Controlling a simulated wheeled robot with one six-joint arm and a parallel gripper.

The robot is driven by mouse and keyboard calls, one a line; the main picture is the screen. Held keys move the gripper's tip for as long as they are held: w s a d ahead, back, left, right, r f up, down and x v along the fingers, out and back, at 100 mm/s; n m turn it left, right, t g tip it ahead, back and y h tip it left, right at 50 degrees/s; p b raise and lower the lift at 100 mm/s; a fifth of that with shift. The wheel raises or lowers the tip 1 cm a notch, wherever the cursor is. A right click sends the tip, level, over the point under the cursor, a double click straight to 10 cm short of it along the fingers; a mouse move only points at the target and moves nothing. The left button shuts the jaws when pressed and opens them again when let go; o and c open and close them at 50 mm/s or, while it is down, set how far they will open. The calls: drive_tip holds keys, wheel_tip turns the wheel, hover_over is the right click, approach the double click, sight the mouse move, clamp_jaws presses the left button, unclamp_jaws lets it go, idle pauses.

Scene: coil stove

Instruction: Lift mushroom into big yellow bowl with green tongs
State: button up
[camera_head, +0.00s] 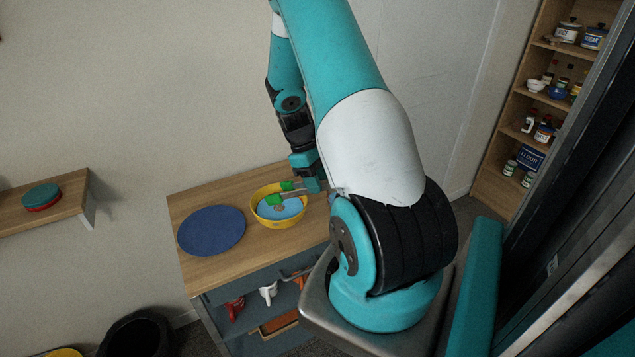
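The big yellow bowl (259,219) stands on the wooden top of a cabinet, and its inside looks light blue. A small brownish thing (279,208) shows inside the bowl; it may be the mushroom, but it is too small to be sure. The green tongs (274,199) are over the bowl, with two green tips apart and pointing left and metal arms running right. My gripper (313,185) is at the bowl's right side and appears shut on the handle end of the tongs. My arm partly hides the area right of the bowl.
A dark blue round plate (211,231) lies left of the bowl on the wooden cabinet top (190,274). Open compartments below hold a white mug (268,292) and red items. A wall shelf (62,206) is at left, a pantry shelf (500,180) at right.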

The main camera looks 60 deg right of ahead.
wheel_tip(320, 180, up, 5)
drive_tip(key=p, duration=0.3)
drive_tip(key=shift+a+f, duration=0.1)
idle(0.3)
